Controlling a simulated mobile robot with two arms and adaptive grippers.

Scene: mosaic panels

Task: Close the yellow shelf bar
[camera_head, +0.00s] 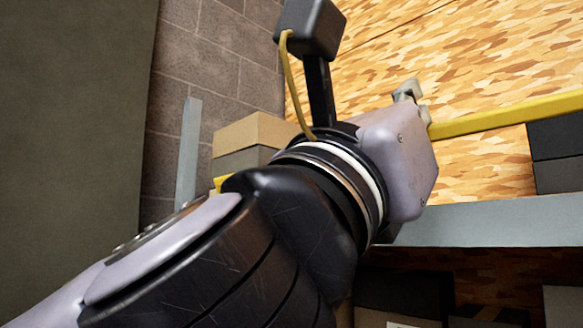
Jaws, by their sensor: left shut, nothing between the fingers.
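The yellow shelf bar (505,116) runs from the right edge of the picture to my left gripper, sloping slightly down to the left. A short yellow piece (221,183) shows left of my arm; I cannot tell whether it belongs to the bar. My left gripper (415,98) is at the left visible end of the bar, with its fingers mostly hidden behind its own body. It is shut with nothing in it. I cannot tell whether it touches the bar. My right gripper is out of view.
A grey shelf board (490,222) runs below the bar. Cardboard boxes (255,132) stand behind my arm, and dark boxes (558,155) stand at the right. More boxes (405,295) sit beneath the board. A grey upright (188,150) stands at left, before a block wall (215,60).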

